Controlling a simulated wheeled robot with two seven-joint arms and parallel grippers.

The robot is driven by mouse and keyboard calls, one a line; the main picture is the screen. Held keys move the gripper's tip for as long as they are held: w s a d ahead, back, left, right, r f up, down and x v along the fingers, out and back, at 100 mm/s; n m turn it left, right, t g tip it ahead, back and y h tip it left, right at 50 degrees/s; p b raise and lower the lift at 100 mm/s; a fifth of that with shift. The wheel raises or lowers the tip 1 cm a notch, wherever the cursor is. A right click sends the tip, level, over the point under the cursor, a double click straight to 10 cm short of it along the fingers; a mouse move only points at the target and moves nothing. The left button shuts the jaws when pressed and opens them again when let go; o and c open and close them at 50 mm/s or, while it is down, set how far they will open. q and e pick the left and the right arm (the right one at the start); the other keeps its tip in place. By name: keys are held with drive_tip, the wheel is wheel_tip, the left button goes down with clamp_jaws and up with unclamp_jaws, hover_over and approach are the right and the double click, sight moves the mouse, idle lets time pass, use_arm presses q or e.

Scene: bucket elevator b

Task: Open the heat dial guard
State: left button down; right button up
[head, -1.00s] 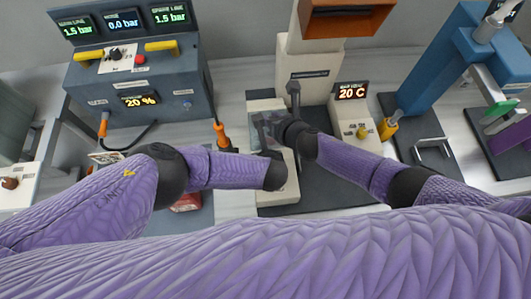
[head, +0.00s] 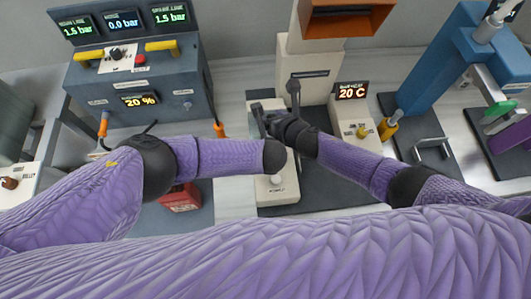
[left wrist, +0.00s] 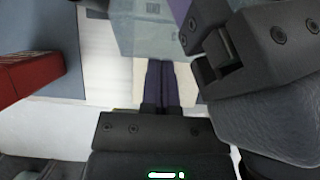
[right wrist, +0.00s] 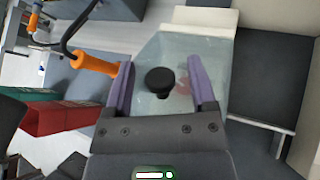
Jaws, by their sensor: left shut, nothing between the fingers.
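The clear heat dial guard (right wrist: 205,55) shows in the right wrist view as a see-through panel with a black knob (right wrist: 160,82) on it. My right gripper (right wrist: 160,64) is open, its purple fingers on either side of the knob, apart from it. A blurred reddish spot shows through the panel. In the left wrist view my left gripper (left wrist: 160,68) is shut and empty, its fingers pointing toward a translucent panel (left wrist: 150,38). In the head view the white dial unit (head: 280,208) is partly hidden by my arms, and the left fingers are hidden there.
A grey console (head: 140,90) with pressure displays stands at left. A white unit (head: 350,118) reading 20 C is to the right. A red box (head: 180,198) lies below my left arm. A blue machine (head: 440,60) stands at right.

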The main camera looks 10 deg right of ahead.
use_arm(q)
drive_tip(key=shift+w+r, duration=0.2)
drive_tip(key=shift+w, duration=0.1)
use_arm(e)
drive_tip(key=shift+s+f, duration=0.3)
